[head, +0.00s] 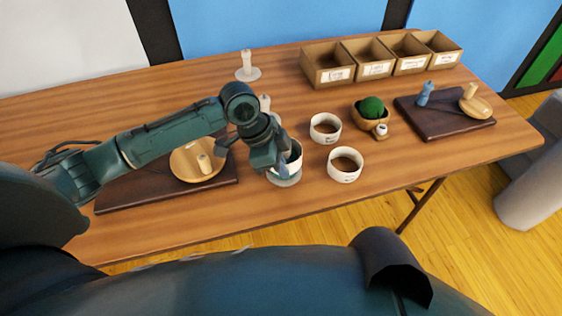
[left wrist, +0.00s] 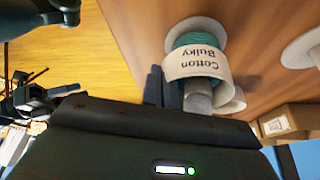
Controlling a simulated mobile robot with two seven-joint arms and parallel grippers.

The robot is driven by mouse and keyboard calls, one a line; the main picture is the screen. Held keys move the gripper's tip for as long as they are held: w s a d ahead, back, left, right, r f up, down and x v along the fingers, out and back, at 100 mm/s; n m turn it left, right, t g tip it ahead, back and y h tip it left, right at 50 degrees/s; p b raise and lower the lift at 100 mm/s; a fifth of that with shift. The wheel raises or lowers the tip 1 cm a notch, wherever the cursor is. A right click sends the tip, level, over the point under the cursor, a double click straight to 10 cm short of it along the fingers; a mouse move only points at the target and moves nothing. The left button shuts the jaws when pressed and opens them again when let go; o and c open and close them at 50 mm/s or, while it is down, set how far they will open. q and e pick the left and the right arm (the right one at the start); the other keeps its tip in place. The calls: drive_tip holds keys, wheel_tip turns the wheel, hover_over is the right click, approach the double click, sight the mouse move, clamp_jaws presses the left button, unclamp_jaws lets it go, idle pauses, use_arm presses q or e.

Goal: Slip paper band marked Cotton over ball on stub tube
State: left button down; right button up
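A white paper band marked Cotton and Bulky (left wrist: 197,63) sits around part of a teal ball (left wrist: 195,38) in the left wrist view; how far it sits over the ball is hard to judge. A grey tube (left wrist: 197,97) shows beside the band. A pale round base (left wrist: 208,25) lies under the ball. In the head view the band (head: 293,160) is partly hidden by my left gripper (head: 272,160). My right gripper is not clearly seen in either view.
Two more white bands (head: 325,128) (head: 345,164) lie to the right. Dark boards (head: 110,195) (head: 445,130) lie left and right. A white stand (head: 248,72) and several labelled boxes (head: 328,73) are behind. The front right tabletop is clear.

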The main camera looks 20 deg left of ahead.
use_arm(q)
drive_tip(key=c, duration=1.6)
unclamp_jaws()
drive_tip(key=shift+r, duration=0.1)
drive_tip(key=p+v, duration=0.1)
drive_tip(key=v, duration=1.2)
drive_tip(key=shift+s, duration=0.1)
